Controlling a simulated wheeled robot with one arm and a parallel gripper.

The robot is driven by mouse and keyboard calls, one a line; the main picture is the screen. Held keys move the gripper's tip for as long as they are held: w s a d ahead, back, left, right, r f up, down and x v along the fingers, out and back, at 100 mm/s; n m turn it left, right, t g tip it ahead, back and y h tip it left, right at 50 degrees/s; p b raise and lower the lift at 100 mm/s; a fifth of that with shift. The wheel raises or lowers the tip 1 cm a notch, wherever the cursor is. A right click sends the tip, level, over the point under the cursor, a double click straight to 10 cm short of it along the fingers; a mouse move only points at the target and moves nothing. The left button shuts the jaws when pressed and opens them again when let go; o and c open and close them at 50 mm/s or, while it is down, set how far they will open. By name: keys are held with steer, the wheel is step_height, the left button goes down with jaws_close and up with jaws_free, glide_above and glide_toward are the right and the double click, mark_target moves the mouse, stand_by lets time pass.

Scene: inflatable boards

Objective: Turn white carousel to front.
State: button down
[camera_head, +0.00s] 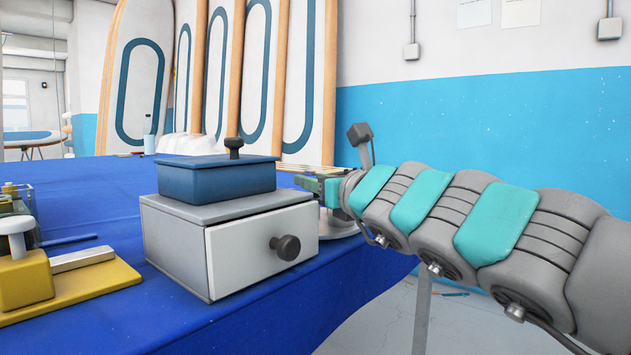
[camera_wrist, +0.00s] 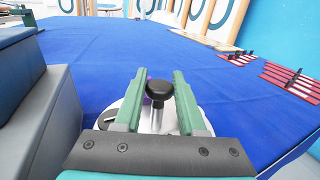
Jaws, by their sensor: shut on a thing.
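The white carousel (camera_wrist: 115,116) is a round pale disc on the blue table, partly hidden behind my gripper in the wrist view. A black round knob (camera_wrist: 159,90) on a metal post stands up from it. My gripper (camera_wrist: 160,78) has its green fingers on either side of this knob and post, shut on it. In the head view, only part of the carousel's edge (camera_head: 343,230) shows, behind the grey drawer box. My gripper (camera_head: 312,186) also shows there, reaching in from the right, its fingertips partly hidden by the boxes.
The grey drawer box (camera_head: 175,240), with a dark knob and a blue lidded box (camera_head: 215,186) on top, stands close left of the carousel. A yellow fixture (camera_head: 90,285) lies at left. Red slatted racks (camera_wrist: 290,80) lie at right in the wrist view. Open blue cloth (camera_wrist: 215,75) lies beyond.

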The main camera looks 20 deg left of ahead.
steer(key=shift+f+h+b, duration=0.3)
steer(key=shift+f+b, duration=0.05)
steer(key=shift+b, duration=0.55)
steer(key=shift+m+t+h+b, duration=0.3)
steer(key=shift+m+t+b, duration=0.1)
steer(key=shift+t+b, duration=0.15)
steer(key=shift+r+m+h+b, duration=0.3)
steer(key=shift+b, duration=0.05)
steer(key=c, duration=0.5)
jaws_free()
steer(key=shift+d, duration=0.1)
